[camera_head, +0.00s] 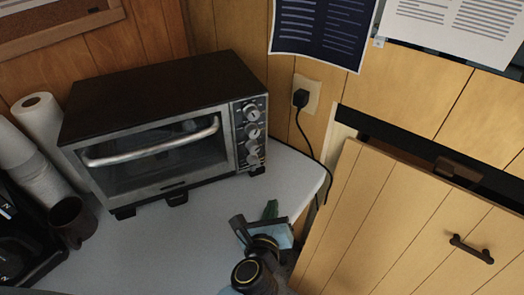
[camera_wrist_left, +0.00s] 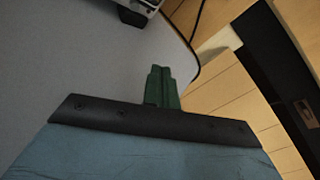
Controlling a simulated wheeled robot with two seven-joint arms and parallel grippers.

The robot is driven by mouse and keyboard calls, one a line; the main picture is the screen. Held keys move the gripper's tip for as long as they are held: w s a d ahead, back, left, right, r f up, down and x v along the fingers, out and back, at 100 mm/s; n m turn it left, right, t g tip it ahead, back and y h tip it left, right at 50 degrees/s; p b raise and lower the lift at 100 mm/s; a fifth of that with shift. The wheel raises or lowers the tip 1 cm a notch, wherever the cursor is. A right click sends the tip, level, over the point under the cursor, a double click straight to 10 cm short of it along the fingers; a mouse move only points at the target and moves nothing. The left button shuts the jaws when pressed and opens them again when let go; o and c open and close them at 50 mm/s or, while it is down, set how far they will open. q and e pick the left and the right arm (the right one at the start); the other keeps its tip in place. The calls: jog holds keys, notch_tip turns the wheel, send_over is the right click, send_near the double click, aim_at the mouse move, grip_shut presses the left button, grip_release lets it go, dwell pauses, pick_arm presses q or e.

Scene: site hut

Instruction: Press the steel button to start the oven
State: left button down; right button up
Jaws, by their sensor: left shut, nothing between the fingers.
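The toaster oven (camera_head: 160,130) stands on the grey counter in the head view, black on top with a steel handle across its glass door. Its control panel (camera_head: 250,134) is on the right of the front, with several round knobs in a column. A steel button cannot be told apart from the knobs at the panel's lower end. In the left wrist view the fingers (camera_wrist_left: 161,75) point toward the oven's lower corner (camera_wrist_left: 140,6). My right gripper is not in view.
The counter (camera_head: 190,235) is clear in front of the oven. Paper rolls (camera_head: 40,120) and a dark mug (camera_head: 72,220) stand at left. A black plug (camera_head: 301,97) with a hanging cord is right of the oven. A wooden panelled door (camera_head: 410,225) is at right.

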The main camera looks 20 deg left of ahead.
aim_at(253, 169)
pick_arm(q)
jog(key=shift+w, duration=0.35)
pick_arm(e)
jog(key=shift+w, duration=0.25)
pick_arm(q)
jog(key=shift+s, duration=0.2)
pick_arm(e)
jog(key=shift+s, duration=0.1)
pick_arm(q)
jog(key=w+a, duration=0.2)
jog(key=w+a+p, duration=0.1)
jog(key=w+a, duration=0.1)
jog(key=w, duration=0.1)
jog(key=shift+w+a+r+p, duration=0.1)
jog(key=shift+w+a+p, duration=0.2)
jog(key=shift+a, duration=0.05)
jog(key=shift+w+a, duration=0.55)
jog(key=shift+w, duration=0.05)
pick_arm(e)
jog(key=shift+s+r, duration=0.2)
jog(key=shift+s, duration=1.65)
pick_arm(q)
jog(key=shift+w+a+p, duration=0.25)
jog(key=shift+w+p, duration=0.05)
jog(key=shift+p, duration=0.05)
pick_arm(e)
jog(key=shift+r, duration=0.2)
